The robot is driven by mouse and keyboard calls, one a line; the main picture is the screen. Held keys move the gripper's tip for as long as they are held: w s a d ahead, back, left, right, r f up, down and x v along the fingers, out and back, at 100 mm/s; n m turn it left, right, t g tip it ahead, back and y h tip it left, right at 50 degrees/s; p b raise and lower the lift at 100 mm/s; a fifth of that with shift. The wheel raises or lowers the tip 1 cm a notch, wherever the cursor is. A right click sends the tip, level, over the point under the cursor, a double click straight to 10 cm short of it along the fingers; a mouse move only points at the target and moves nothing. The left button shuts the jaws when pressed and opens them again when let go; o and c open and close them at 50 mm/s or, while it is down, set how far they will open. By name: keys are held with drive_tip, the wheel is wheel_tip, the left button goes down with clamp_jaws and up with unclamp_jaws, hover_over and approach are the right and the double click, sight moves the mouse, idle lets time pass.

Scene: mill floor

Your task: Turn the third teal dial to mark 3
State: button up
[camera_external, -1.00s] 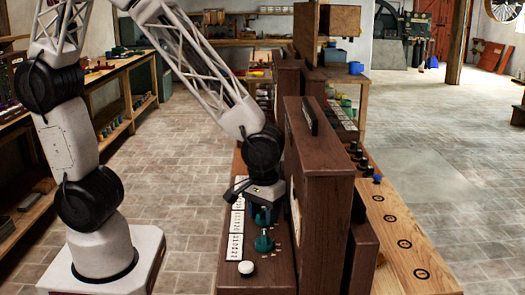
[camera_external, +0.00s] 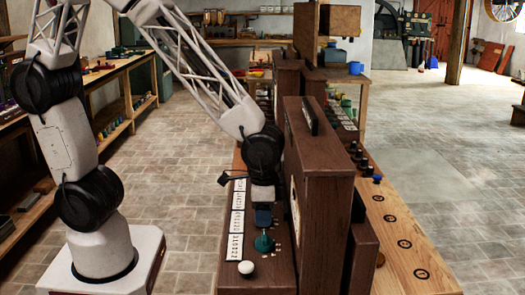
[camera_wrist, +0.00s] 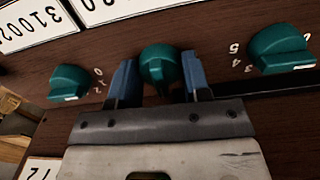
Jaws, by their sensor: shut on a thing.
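My gripper (camera_external: 264,214) points down at the sloped brown panel (camera_external: 285,262) and hides part of the dial row in the outside view. The marks by that dial are hidden. Another teal dial (camera_wrist: 70,82) is to the left, and one (camera_wrist: 281,49) with marks 3, 4 and 5 beside it is to the right. In the outside view a teal dial (camera_external: 264,243) shows just in front of the fingers. I cannot tell the row order.
White number plates (camera_external: 237,222) run along the panel's left side. A white round knob (camera_external: 246,268) is at its near end. A tall brown wooden case (camera_external: 325,195) stands close on the right. A wooden bench (camera_external: 395,225) lies beyond it. The floor to the left is open.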

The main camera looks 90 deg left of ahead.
drive_tip(key=shift+m, duration=1.5)
drive_tip(key=o, duration=0.9)
drive_tip(key=shift+o, duration=0.2)
drive_tip(key=shift+r, duration=0.1)
drive_tip(key=shift+r, duration=3.8)
drive_tip(key=shift+r, duration=0.1)
